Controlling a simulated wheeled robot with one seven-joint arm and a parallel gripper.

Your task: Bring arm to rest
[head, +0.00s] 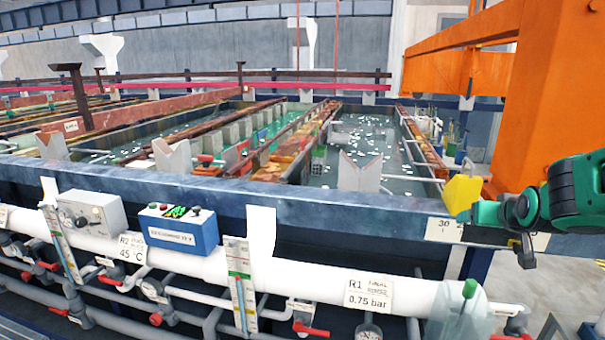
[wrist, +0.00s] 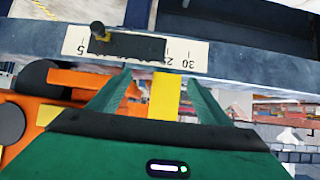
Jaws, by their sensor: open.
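My arm comes in from the right of the head view, green and dark. My gripper (head: 487,212) is in front of the blue beam, by the scale plate (head: 446,229). In the wrist view my gripper (wrist: 160,80) has its two green fingers spread apart. A yellow piece (wrist: 165,97) shows between them; I cannot tell whether it is held or lies beyond. A yellow block (head: 463,191) also shows at the gripper in the head view. The scale plate (wrist: 196,56) appears upside down, with a dark slot and a knob (wrist: 97,30) near its 5 end.
The blue beam (head: 330,210) runs in front of the liquid-filled tanks (head: 375,135). An orange frame (head: 540,90) stands behind my arm. White pipes (head: 300,285), gauges and red-handled valves lie below the beam. A blue control box (head: 180,229) stands at left.

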